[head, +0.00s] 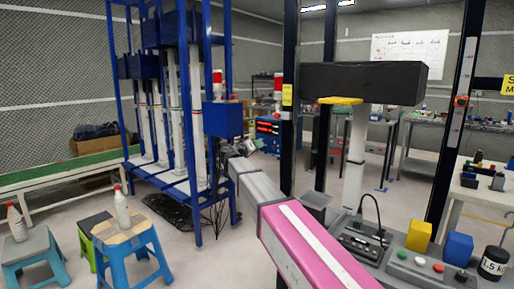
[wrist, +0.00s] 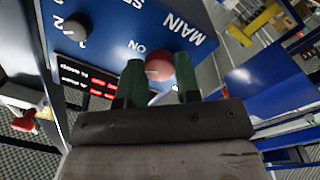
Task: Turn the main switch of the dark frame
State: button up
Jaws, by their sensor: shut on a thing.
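In the wrist view my gripper (wrist: 160,75) is shut on a round red knob (wrist: 159,68), with a green-padded finger on each side. The knob is on a blue panel (wrist: 108,38) lettered MAIN and ON. A dark knob (wrist: 75,30) with number marks sits beside it on the panel. In the head view the dark frame (head: 290,110) stands at centre right with a black beam box (head: 365,83). A blue box (head: 222,119) is on the blue frame (head: 197,150) near my arm's far end. I cannot tell from the frames which frame carries the panel.
A grey console with a yellow block (head: 418,236), a blue block (head: 457,248) and a 1.5 kg weight (head: 493,263) stands at lower right. Stools with bottles, one being a blue stool (head: 128,248), stand at lower left. Floor between is clear apart from cables.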

jog(key=n, duration=1.2)
jog(key=shift+t+y, duration=0.3)
jog(key=shift+t, duration=0.1)
jog(key=o, duration=0.9)
jog(key=shift+o, duration=0.2)
jog(key=v, duration=1.1)
jog(key=shift+f, duration=0.1)
